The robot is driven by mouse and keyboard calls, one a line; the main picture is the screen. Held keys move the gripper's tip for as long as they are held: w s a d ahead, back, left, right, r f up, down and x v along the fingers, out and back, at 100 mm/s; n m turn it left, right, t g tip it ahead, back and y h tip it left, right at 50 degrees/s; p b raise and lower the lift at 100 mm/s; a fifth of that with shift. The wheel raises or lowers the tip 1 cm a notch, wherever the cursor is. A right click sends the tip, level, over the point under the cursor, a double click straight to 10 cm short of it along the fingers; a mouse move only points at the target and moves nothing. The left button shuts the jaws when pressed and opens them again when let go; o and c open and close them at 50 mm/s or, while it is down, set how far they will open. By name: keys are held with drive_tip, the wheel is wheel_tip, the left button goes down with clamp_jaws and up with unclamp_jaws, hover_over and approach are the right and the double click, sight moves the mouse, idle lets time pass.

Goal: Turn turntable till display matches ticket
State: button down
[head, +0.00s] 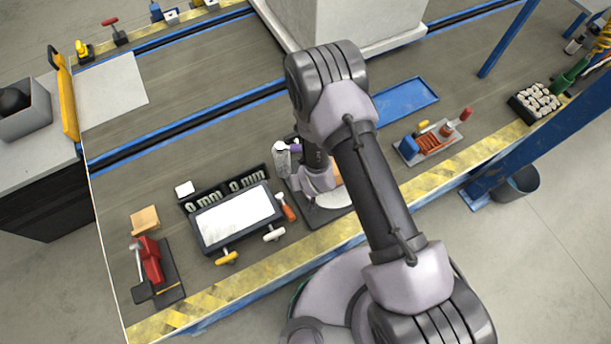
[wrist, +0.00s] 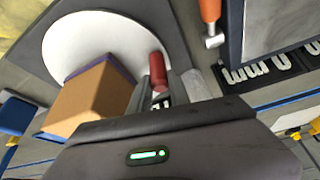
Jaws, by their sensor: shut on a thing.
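The turntable is a white disc (wrist: 95,45) on a dark base plate, and in the head view its edge (head: 335,199) shows beside my arm. A tan box with a purple side (wrist: 92,100) sits on the disc. A red upright handle (wrist: 157,72) stands near the disc's rim. My gripper (wrist: 165,95) is shut on the red handle; the arm hides most of this in the head view.
A dark-framed white panel (head: 235,216) lies left of the turntable, with an orange-handled tool (head: 287,209) close by. A red clamp-like device (head: 151,262) and a tan square (head: 145,219) are farther left. A blue tray (head: 406,101) lies behind, right of my arm.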

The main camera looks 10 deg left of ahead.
sight(316, 198)
drive_tip(key=shift+s+d+n+y, duration=0.5)
drive_tip(key=shift+s+d+n, duration=0.4)
drive_tip(key=shift+n, duration=0.5)
drive_tip(key=shift+s+d+n+g+y, duration=0.15)
drive_tip(key=shift+s+d+n+g, duration=0.2)
drive_tip(key=shift+n, duration=0.3)
drive_tip(key=shift+s+d+n+g+y, duration=0.2)
drive_tip(key=shift+d+n, duration=0.2)
drive_tip(key=shift+n, duration=0.25)
drive_tip(key=shift+d, duration=0.1)
drive_tip(key=c, duration=1.2)
unclamp_jaws()
drive_tip(key=p+v, duration=0.5)
drive_tip(key=v, duration=1.2)
drive_tip(key=shift+r+p, duration=0.2)
drive_tip(key=shift+p, duration=0.1)
